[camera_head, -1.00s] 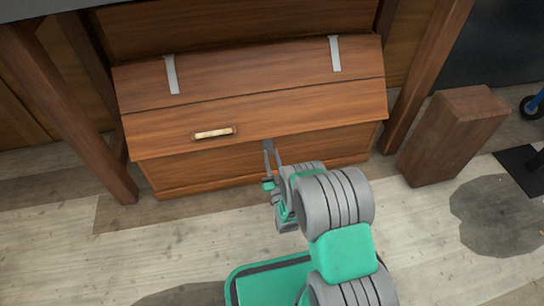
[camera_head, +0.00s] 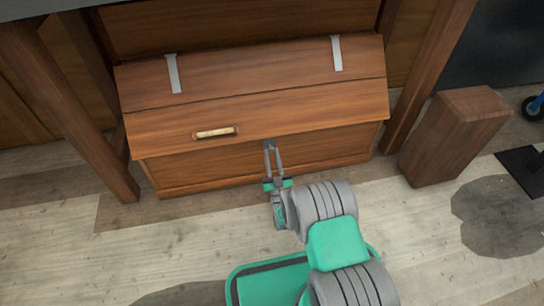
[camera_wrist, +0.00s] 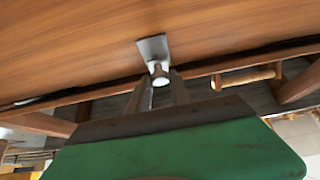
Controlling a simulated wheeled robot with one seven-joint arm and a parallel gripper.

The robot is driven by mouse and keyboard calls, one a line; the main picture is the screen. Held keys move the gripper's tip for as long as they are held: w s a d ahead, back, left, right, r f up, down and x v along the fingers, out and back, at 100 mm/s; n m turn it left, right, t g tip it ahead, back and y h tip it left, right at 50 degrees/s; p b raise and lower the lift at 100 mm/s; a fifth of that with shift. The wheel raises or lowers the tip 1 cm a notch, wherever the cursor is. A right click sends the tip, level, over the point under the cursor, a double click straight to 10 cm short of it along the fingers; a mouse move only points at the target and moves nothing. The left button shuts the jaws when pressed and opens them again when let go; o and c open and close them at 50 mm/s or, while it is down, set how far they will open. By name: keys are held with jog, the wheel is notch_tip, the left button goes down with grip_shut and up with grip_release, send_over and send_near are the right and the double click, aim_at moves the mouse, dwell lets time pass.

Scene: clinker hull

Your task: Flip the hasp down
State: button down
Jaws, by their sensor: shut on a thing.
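The hasp (camera_head: 269,144) is a small grey metal piece at the lower front edge of the wooden chest's lid (camera_head: 330,105). In the wrist view the hasp (camera_wrist: 152,47) shows as a flat grey plate against the wood, with a pale rounded knob at its near end. My gripper (camera_head: 272,153) reaches up to it from the front. In the wrist view my gripper's two grey fingers (camera_wrist: 160,84) close in on the knob end from both sides. The fingertips partly hide that end, and the hasp's exact tilt is hard to tell.
A pale handle (camera_head: 215,133) sits on the lid left of the hasp. Two grey strap hinges (camera_head: 172,74) cross the lid's top. A wooden block (camera_head: 455,135) stands right of the chest, and slanted posts (camera_head: 70,115) flank it.

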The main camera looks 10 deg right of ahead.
jog(key=c, duration=1.2)
grip_release()
jog(key=shift+w+r, duration=0.1)
jog(key=v, duration=0.8)
jog(key=shift+p, duration=0.4)
